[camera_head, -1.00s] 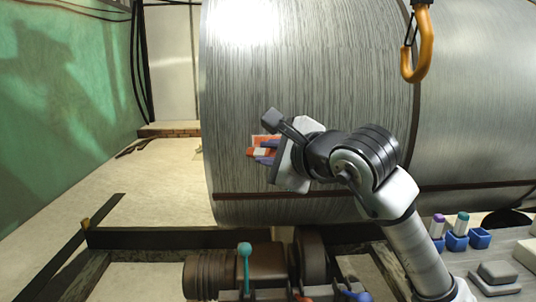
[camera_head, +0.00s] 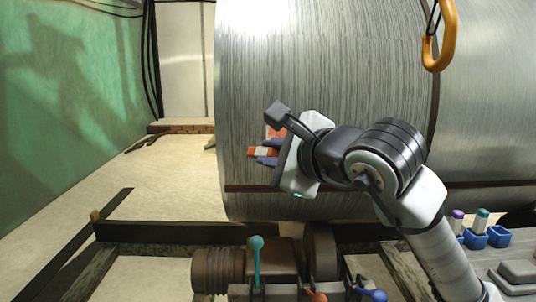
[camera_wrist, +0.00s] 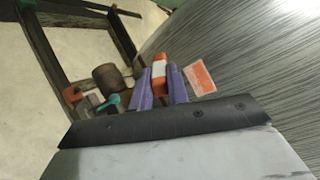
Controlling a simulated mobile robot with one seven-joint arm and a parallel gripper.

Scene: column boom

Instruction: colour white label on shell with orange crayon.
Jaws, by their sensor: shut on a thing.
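The shell (camera_head: 330,70) is a large grey cylinder with streaked metal sides. Its label (camera_wrist: 200,77) is a small patch with an orange middle and pale edges in the wrist view. In the head view the label (camera_head: 272,132) is partly hidden behind my gripper and crayon. My gripper (camera_head: 267,153), with purple fingers, is shut on the orange crayon (camera_head: 257,152), which has a white band. In the wrist view the crayon (camera_wrist: 159,72) stands between the fingers, just left of the label. I cannot tell whether its tip touches the shell.
An orange hook (camera_head: 446,45) hangs at upper right. Below the shell are a brown roller (camera_head: 210,270) and a teal-knobbed lever (camera_head: 257,245). Blue holders (camera_head: 475,240) with markers stand at lower right. The pale floor at left is open.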

